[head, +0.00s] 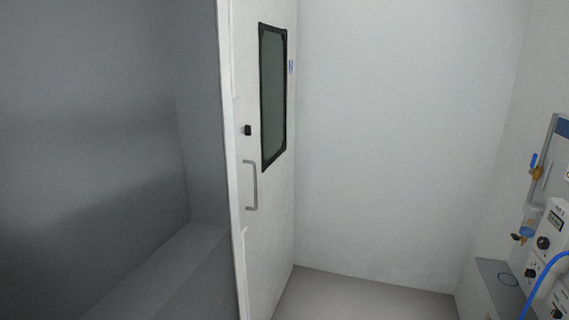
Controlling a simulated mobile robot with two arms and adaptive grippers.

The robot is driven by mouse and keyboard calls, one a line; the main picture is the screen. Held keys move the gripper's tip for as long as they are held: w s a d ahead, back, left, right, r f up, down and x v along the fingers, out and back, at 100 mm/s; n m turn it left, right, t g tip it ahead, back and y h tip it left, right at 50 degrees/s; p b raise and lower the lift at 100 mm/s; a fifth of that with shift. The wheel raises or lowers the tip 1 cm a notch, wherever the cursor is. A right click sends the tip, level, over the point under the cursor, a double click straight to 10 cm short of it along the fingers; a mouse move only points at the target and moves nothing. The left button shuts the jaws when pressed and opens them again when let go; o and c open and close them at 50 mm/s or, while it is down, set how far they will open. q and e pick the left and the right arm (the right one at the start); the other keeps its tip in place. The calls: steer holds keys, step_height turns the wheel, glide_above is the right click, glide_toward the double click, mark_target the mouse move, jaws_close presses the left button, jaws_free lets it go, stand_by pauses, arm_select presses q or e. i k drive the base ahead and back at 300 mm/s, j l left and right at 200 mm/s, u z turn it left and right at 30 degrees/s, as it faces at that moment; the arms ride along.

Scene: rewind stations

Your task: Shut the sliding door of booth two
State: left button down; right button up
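A white door panel (270,215) stands upright left of the middle of the head view, seen at a steep angle. It has a tall black-framed window (273,95), a small black latch or knob (247,130) and a grey bar handle (251,186) near its left edge. A small blue mark (291,67) sits beside the window, too small to read. Left of the panel's edge is a grey recess, so that side appears open. I cannot tell for sure which booth this is. Neither of my grippers shows in this view.
A grey ledge (165,270) runs along the recess at left. A bare white wall (400,130) and clear floor (360,298) lie right of the door. At far right are a white device with knobs (549,235), a blue hose (540,278) and pipe fittings (537,173).

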mark_target(258, 38)
steer(key=i+l+z, duration=0.3)
steer(key=i, duration=0.25)
steer(key=i+l+z, duration=0.3)
steer(key=i, duration=0.25)
steer(key=i+z, duration=0.3)
steer(key=i, duration=0.2)
